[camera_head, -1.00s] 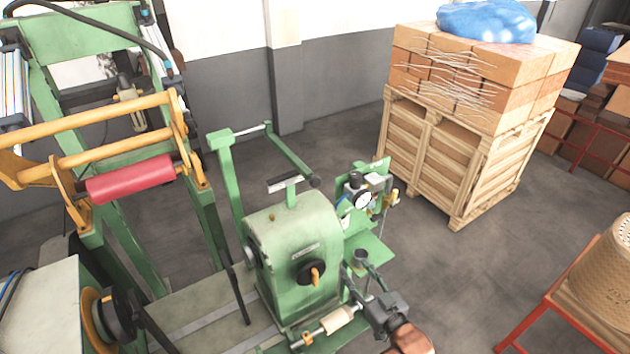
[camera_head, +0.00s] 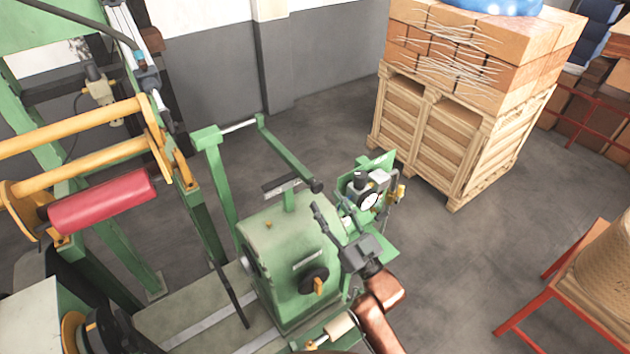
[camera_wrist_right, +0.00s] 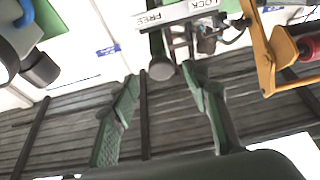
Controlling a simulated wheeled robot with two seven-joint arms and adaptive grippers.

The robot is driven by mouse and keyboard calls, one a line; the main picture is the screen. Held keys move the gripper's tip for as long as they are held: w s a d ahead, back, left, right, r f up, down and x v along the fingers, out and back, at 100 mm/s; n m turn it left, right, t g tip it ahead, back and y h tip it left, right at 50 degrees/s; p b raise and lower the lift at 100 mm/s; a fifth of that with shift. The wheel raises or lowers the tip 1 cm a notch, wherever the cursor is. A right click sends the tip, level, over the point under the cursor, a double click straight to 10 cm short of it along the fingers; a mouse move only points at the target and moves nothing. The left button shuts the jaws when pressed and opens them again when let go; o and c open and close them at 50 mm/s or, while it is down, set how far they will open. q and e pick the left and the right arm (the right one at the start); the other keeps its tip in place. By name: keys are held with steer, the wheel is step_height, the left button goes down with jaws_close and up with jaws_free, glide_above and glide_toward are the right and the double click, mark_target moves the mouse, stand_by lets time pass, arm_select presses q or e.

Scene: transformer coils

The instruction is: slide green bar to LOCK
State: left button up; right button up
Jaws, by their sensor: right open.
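The green bar (camera_head: 288,152) slants down from the stand behind the green machine and ends in a dark round knob (camera_head: 317,186). The knob also shows in the wrist view (camera_wrist_right: 162,69). A plate (camera_head: 283,184) sits beside the bar's end. In the wrist view its FREE label (camera_wrist_right: 151,17) and LOCK label (camera_wrist_right: 201,4) can be read. My right gripper (camera_head: 332,213) is open, just below and in front of the knob. In the wrist view its fingertips (camera_wrist_right: 159,77) lie on either side of the knob's image; contact cannot be told. My left gripper is not in view.
The green machine housing (camera_head: 290,250) stands directly below the plate. A pressure gauge (camera_head: 370,201) is close to the right of my right gripper. A yellow-barred frame with a red roller (camera_head: 103,201) stands at left. A crate (camera_head: 440,135) with bricks stands behind on open floor.

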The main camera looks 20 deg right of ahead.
mark_target(318, 190)
steer(key=p+x, duration=0.1)
steer(key=x, duration=0.4)
steer(key=shift+r+p, duration=0.25)
steer(key=shift+p, duration=0.05)
steer(key=shift+w+a, duration=0.1)
steer(key=shift+w, duration=0.1)
steer(key=shift+r, duration=0.1)
steer(key=c, duration=0.8)
jaws_close()
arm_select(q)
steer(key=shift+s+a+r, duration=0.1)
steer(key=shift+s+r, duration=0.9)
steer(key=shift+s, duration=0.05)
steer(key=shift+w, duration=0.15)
